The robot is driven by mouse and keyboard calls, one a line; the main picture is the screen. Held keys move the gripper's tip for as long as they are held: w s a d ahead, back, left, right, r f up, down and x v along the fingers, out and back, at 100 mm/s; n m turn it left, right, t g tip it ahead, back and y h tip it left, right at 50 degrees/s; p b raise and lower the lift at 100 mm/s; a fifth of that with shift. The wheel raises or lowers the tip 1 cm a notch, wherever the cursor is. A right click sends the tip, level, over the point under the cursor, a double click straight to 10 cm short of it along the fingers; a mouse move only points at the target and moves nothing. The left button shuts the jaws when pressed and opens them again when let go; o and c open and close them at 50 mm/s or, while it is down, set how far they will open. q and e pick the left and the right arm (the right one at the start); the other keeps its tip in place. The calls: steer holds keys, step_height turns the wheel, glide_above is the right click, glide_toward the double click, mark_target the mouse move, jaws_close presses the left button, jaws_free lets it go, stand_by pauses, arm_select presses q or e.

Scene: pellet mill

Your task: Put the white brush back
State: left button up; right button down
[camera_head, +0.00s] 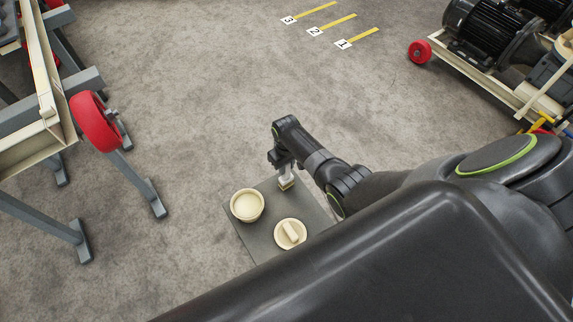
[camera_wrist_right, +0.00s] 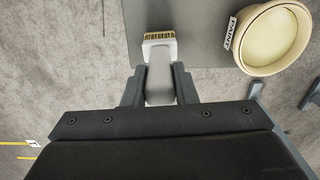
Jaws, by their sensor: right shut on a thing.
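The white brush (camera_wrist_right: 160,80) is between the two fingers of my right gripper (camera_wrist_right: 159,88), which is shut on its handle. Its tan bristles point away from the gripper. In the head view the brush (camera_head: 286,182) hangs below my right gripper (camera_head: 284,166), over the far right part of a dark grey board (camera_head: 262,243). I cannot tell whether the bristles touch the board. My left gripper is not in view.
A cream tub (camera_head: 247,205), labelled PAINT in the wrist view (camera_wrist_right: 268,40), stands on the board. A round cream lid (camera_head: 283,243) with a block handle lies nearer. A red-wheeled frame (camera_head: 96,122) stands left, a motor cart (camera_head: 490,70) far right. Carpet between is clear.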

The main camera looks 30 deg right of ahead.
steer(key=shift+f, duration=0.15)
jaws_free()
stand_by(0.9)
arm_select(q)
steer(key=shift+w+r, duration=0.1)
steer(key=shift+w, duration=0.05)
arm_select(e)
step_height(320, 180, up, 3)
steer(key=p, duration=0.3)
steer(key=shift+r+p, duration=3.05)
steer(key=shift+p, duration=0.25)
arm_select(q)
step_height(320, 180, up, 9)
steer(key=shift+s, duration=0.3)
